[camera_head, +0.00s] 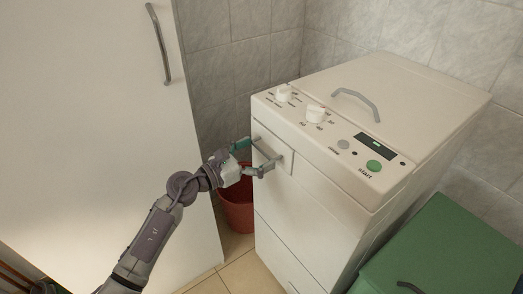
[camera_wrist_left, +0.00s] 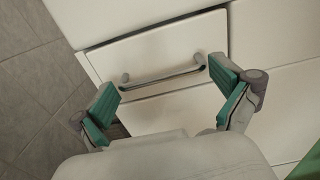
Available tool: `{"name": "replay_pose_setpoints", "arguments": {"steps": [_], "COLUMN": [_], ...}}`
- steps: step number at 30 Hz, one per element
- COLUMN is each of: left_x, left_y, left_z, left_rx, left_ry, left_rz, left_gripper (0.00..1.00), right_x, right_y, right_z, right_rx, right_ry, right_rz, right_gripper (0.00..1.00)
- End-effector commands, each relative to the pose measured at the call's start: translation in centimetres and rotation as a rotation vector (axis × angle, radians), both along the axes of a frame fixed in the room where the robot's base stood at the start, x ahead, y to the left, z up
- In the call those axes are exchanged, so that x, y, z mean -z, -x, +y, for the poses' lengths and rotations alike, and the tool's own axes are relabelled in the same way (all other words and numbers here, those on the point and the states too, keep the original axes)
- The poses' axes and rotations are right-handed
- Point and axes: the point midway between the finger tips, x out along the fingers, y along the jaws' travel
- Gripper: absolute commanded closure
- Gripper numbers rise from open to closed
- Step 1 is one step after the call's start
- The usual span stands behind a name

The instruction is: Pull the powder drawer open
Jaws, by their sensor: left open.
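The powder drawer (camera_head: 286,158) is a small white panel at the upper left of the washing machine's front, below the control panel. It looks closed, roughly flush with the front. It also shows in the left wrist view (camera_wrist_left: 150,50), with a grey bar handle (camera_wrist_left: 160,80) across it. My left gripper (camera_head: 255,158) is open at the handle, its fingers spread. In the left wrist view the green finger pads (camera_wrist_left: 168,100) stand near the two ends of the handle, with nothing held between them. I cannot tell whether they touch the handle. My right gripper is not in view.
The white washing machine (camera_head: 385,90) has knobs, a green start button (camera_head: 374,166) and a lid handle on top. A tall white cabinet (camera_head: 90,130) stands at left. A red bin (camera_head: 238,210) sits between them. A green box (camera_head: 450,250) is at lower right.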

Motion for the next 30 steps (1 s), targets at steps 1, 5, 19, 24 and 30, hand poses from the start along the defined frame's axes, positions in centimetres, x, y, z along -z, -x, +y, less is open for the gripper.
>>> {"name": "replay_pose_setpoints", "arguments": {"steps": [1, 5, 19, 24, 30], "left_x": [-0.01, 0.00, 0.01, 0.00, 0.05], "left_y": [-0.30, -0.59, -0.63, -0.63, -0.14], "left_z": [-0.38, -0.85, -0.84, -0.84, 0.09], "left_rx": [0.000, 0.000, -0.001, -0.001, -0.004], "left_ry": [0.000, 0.000, 0.000, 0.000, -0.001], "left_rz": [0.000, 0.000, 0.000, 0.000, 0.000], "left_gripper": [0.00, 0.00, 0.35, 0.63, 0.72], "right_x": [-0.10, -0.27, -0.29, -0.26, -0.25], "right_y": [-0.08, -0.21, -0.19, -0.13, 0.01], "right_z": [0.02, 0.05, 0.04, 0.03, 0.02], "right_rx": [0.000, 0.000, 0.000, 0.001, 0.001], "right_ry": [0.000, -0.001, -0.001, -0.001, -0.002], "right_rz": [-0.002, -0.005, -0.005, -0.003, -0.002], "right_gripper": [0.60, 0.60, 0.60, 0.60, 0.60]}}
